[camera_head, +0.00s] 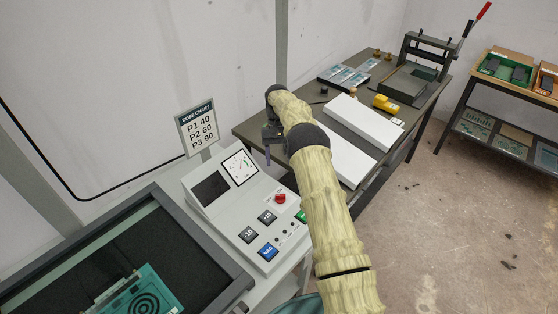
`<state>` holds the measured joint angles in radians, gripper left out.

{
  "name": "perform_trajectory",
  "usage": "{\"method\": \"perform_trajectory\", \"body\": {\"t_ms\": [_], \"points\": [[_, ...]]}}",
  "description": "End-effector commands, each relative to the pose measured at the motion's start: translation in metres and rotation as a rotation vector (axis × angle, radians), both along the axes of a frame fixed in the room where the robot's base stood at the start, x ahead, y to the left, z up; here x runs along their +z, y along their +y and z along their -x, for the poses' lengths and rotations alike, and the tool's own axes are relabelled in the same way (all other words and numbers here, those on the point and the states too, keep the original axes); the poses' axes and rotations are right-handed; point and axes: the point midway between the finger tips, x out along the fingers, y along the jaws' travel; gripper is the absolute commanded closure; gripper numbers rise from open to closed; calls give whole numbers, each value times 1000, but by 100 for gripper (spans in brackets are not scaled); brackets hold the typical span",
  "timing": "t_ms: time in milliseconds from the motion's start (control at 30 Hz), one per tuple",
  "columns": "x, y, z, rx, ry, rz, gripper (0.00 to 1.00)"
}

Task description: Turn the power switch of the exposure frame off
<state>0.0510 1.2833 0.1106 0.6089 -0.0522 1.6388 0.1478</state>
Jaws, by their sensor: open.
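A blue VAC button (268,251) is at the front. My gripper (268,152) is open and empty, above and behind the console's right side, apart from the knob. My arm comes up from the bottom and hides part of the console's right edge.
The dark exposure bed (130,245) with a green plate (137,293) lies left of the console. A dose chart sign (197,125) stands behind it. A dark table (262,124) with white slabs and a yellow object (386,103) is to the right. Floor at right is open.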

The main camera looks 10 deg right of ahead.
Motion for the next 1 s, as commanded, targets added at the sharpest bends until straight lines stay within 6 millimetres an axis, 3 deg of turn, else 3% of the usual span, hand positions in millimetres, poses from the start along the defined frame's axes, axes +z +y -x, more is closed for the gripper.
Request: {"method": "perform_trajectory", "body": {"t_ms": [133,400,1000], "points": [[23,-1,-3,0,-2,0,44],[43,-2,-7,0,-1,1,44],[44,-2,-7,1,-1,1,44]]}}
